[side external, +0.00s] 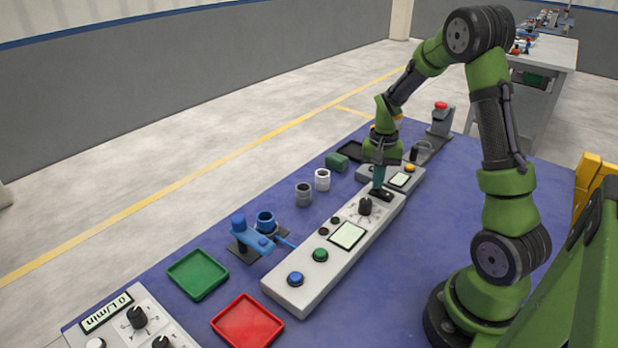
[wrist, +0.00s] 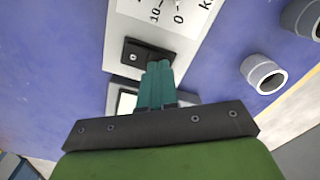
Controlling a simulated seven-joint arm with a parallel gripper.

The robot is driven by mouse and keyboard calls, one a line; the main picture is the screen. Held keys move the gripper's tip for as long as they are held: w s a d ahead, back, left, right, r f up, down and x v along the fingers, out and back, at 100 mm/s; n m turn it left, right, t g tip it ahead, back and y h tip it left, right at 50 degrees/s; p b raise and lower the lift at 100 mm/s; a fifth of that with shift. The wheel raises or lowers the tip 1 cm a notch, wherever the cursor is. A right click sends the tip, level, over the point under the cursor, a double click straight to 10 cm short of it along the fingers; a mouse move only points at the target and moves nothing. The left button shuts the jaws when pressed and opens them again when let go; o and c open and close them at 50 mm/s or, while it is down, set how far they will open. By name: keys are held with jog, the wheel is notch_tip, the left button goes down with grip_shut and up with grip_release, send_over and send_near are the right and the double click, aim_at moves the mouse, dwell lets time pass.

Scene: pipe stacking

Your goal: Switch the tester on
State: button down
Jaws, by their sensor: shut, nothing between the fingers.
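The tester (side external: 328,268) is a long pale box on the blue table, with a dial knob (side external: 366,206), a screen (side external: 347,235), a green button (side external: 320,255) and a blue button (side external: 295,279). A black switch (side external: 386,196) is at its far end; it also shows in the wrist view (wrist: 134,54). My gripper (side external: 377,188) points down at the switch, with its teal fingers (wrist: 159,66) shut and empty. The fingertips overlap the switch's edge in the wrist view. I cannot tell whether they touch it or which way it is set.
A smaller grey box with a screen (side external: 400,180) and a yellow button stands just beyond the tester. A white pipe piece (side external: 322,180) and a grey one (side external: 303,195) stand to the left. A blue clamp stand (side external: 252,236), green tray (side external: 198,273) and red tray (side external: 247,323) are nearer.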

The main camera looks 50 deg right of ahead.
jog(key=shift+f, duration=0.25)
jog(key=shift+r, duration=3.55)
jog(key=shift+a+f, duration=0.1)
jog(key=shift+f, duration=0.1)
jog(key=s+a+r+n+t, duration=0.2)
jog(key=s+a+r, duration=0.1)
jog(key=a, duration=0.5)
jog(key=s+a+r+n+t+y, duration=0.1)
jog(key=s+a+r+n+t, duration=0.1)
jog(key=a+r, duration=0.3)
jog(key=s+a+r+n+t+y, duration=0.1)
jog(key=s+a+r+n+t, duration=0.2)
jog(key=a, duration=0.8)
notch_tip(320, 180, up, 2)
jog(key=shift+s+a+r+n, duration=0.1)
jog(key=shift+s+a+n, duration=0.2)
jog(key=shift+s+n, duration=0.25)
jog(key=c, duration=1.8)
grip_release()
